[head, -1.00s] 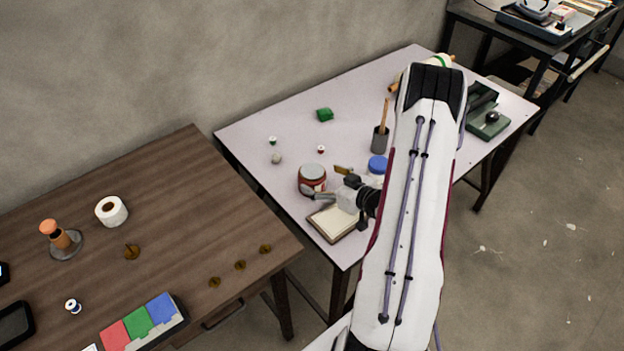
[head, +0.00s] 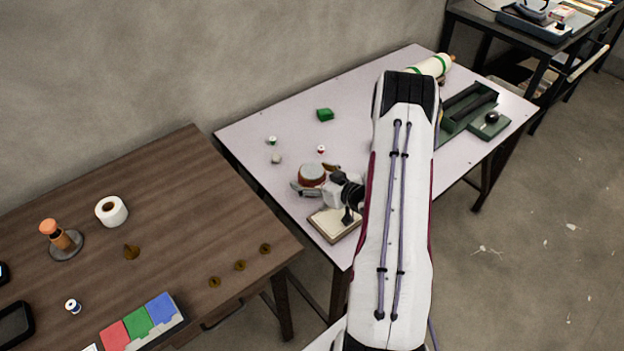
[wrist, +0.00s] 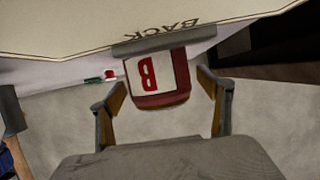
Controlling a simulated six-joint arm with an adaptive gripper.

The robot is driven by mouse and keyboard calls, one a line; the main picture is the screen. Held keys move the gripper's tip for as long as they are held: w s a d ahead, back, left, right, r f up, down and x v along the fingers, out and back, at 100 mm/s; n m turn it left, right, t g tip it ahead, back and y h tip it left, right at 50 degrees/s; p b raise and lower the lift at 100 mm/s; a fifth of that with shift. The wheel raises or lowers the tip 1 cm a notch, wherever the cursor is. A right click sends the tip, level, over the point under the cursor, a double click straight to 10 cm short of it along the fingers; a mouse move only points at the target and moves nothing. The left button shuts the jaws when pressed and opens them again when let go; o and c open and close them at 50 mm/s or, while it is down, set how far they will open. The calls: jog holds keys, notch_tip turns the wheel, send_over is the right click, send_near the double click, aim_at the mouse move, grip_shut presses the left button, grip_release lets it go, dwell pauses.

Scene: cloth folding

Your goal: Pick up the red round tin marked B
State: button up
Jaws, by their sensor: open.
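The red round tin (head: 312,172) stands on the pale table, with a light top in the head view. In the wrist view the tin (wrist: 178,98) shows a white label with a red B, turned upside down. My gripper (head: 311,181) is open, with its fingers on either side of the tin. In the wrist view one finger is left of the tin and one is right, with a visible gap on each side.
A cream-topped board (head: 333,225) lies close below my gripper; a cream surface (wrist: 80,25) marked BACK fills the top of the wrist view. A green tray (head: 470,108) stands right.

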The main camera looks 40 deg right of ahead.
aim_at(312, 170)
dwell(0.4)
jog(key=c, duration=1.7)
jog(key=shift+r, duration=0.15)
jog(key=shift+r, duration=4.9)
